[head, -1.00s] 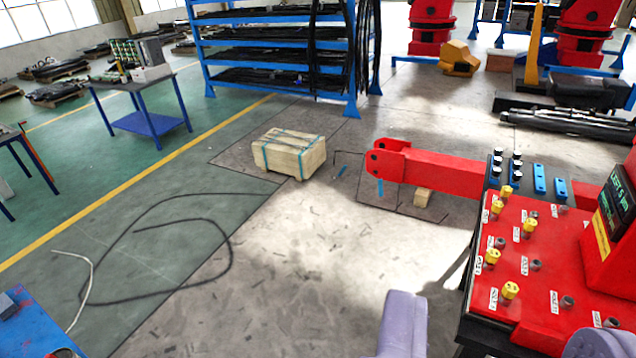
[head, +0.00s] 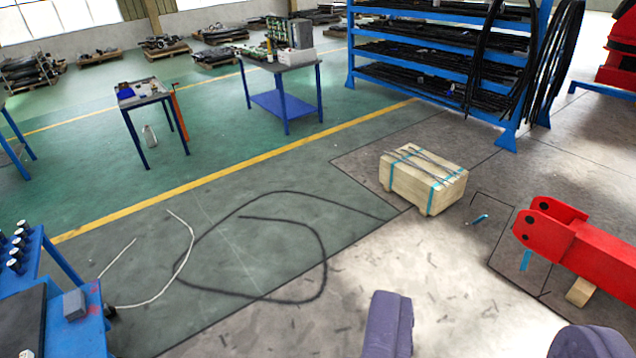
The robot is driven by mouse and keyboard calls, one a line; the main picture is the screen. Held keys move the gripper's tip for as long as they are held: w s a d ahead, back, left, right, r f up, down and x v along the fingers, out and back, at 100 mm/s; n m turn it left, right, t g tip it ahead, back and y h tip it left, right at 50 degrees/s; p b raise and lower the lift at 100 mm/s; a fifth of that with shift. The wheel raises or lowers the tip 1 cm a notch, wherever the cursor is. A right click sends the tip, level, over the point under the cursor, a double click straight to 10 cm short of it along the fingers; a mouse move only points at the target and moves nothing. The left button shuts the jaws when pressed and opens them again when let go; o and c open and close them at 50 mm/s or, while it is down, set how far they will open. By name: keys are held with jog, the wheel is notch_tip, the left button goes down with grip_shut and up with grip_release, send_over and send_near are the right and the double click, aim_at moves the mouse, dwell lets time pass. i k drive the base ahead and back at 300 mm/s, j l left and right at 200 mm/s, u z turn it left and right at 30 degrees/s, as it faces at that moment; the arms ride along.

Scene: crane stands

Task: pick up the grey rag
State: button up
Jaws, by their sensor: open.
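My gripper (head: 488,328) shows at the bottom right as two purple-grey fingers, wide apart with only bare floor seen between them. It holds nothing. I cannot pick out a grey rag for certain. A small grey, block-like item (head: 74,304) lies on the blue bench (head: 92,325) at the lower left, far to the left of my gripper. I cannot tell whether it is the rag.
A wooden crate with blue straps (head: 424,180) stands on the floor, with a red arm part (head: 580,245) at right. A black cable (head: 325,270) and a white cable (head: 180,265) lie on the green floor. Small tables (head: 148,95) and a blue rack (head: 430,62) stand behind.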

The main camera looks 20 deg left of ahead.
aim_at(74, 301)
jog(key=i+j+u, duration=0.2)
jog(key=i+u, duration=0.6)
jog(key=i, duration=0.15)
jog(key=i+u, duration=0.4)
jog(key=i+l+u, duration=0.4)
jog(key=i+u, duration=0.45)
jog(key=i, duration=0.3)
jog(key=i+l+u, duration=0.15)
jog(key=i+u, duration=0.25)
jog(key=i, duration=0.35)
